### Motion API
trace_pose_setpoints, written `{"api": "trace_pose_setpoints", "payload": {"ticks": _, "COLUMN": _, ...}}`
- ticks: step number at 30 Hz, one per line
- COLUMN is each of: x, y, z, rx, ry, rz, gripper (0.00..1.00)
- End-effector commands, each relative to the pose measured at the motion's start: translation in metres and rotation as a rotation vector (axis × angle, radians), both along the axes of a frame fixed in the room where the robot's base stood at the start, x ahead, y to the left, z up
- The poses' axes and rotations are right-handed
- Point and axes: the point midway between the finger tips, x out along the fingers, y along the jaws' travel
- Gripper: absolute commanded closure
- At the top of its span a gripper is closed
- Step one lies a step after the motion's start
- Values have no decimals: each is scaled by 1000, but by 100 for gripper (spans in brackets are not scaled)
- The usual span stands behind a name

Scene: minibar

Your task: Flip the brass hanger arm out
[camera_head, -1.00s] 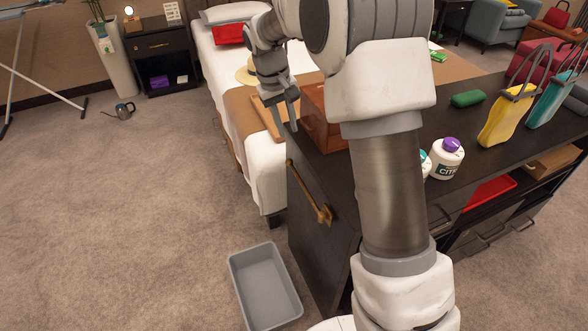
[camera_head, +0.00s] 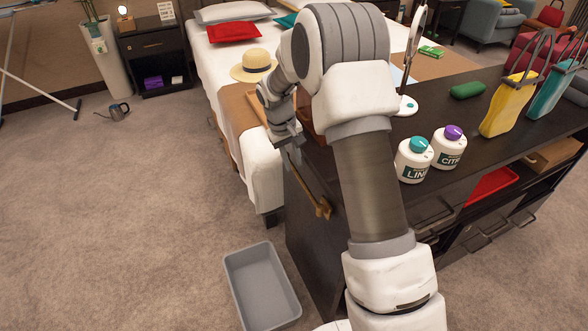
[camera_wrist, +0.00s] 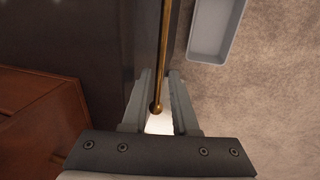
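The brass hanger arm (camera_head: 317,196) lies along the dark side panel of the minibar cabinet, its mount at the near end. In the wrist view the brass rod (camera_wrist: 164,45) runs up the picture and ends in a round knob. My gripper (camera_head: 293,162) is at the rod's far end, pointing down beside the cabinet. In the wrist view my gripper (camera_wrist: 160,75) is open, with one finger on each side of the rod's knobbed end. Small gaps show between fingers and rod. The far end is hidden by my gripper in the head view.
A grey bin (camera_head: 262,288) stands on the carpet by the cabinet. A brown wooden box (camera_wrist: 40,120) sits on the cabinet top near my gripper. White bottles (camera_head: 414,160) stand on the top. The bed (camera_head: 262,170) is just behind.

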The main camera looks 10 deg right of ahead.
Motion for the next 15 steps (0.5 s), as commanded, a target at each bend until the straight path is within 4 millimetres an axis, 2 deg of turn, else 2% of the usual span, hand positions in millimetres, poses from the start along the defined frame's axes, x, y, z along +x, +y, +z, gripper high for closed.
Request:
{"api": "trace_pose_setpoints", "payload": {"ticks": 1, "x": 0, "y": -2, "z": -9, "rx": 0, "ry": 1, "rz": -1, "gripper": 73}}
{"api": "trace_pose_setpoints", "payload": {"ticks": 6, "x": 1, "y": -4, "z": -19, "rx": 0, "ry": 0, "rz": -1, "gripper": 73}}
{"api": "trace_pose_setpoints", "payload": {"ticks": 15, "x": 1, "y": -4, "z": -21, "rx": 0, "ry": 0, "rz": -1, "gripper": 73}}
